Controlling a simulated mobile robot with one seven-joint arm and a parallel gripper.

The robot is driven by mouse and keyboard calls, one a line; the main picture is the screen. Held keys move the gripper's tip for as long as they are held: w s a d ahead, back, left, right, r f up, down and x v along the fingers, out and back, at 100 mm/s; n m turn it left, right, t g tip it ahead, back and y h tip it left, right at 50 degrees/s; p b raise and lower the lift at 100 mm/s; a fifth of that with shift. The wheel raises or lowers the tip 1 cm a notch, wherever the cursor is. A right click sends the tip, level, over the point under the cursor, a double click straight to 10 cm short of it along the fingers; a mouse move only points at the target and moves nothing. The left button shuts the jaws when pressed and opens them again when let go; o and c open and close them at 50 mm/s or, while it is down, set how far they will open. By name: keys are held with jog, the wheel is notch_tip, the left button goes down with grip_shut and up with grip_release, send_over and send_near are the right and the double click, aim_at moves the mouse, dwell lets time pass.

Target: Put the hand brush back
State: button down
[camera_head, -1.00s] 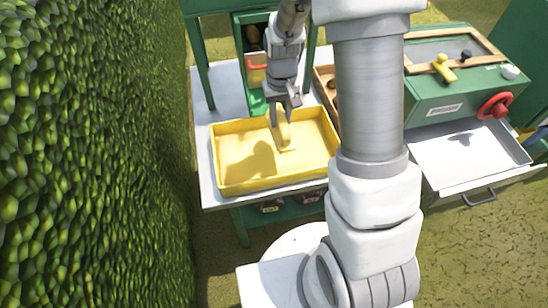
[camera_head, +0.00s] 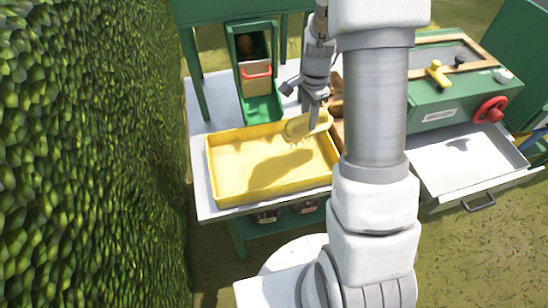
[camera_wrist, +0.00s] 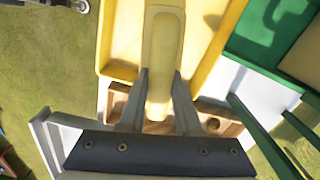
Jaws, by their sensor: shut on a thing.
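My gripper (camera_head: 315,101) is shut on the yellow hand brush (camera_head: 299,128). It holds the brush raised above the back right part of the yellow tray (camera_head: 213,172). In the wrist view the brush's long yellow handle (camera_wrist: 161,60) runs between the two fingers, with the tray's yellow rim (camera_wrist: 107,40) beyond it. The brush casts a shadow on the tray floor.
The tray stands on a white table (camera_head: 199,110). Behind it is a green chute with a red handle (camera_head: 257,74). At the right is a green machine (camera_head: 436,98) with a red wheel (camera_head: 491,110) and an open metal drawer (camera_head: 455,160). A hedge (camera_head: 90,150) borders the left.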

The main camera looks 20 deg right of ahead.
jog(key=shift+d+r+m, duration=0.35)
jog(key=shift+d+m, duration=0.35)
jog(key=shift+m, duration=0.4)
jog(key=shift+a+f, duration=0.1)
jog(key=shift+a, duration=0.05)
jog(key=shift+a+f, duration=5.4)
jog(key=shift+a, duration=0.2)
jog(key=shift+f, duration=0.1)
jog(key=shift+f, duration=0.15)
jog(key=c, duration=0.6)
grip_release()
jog(key=shift+r, duration=0.2)
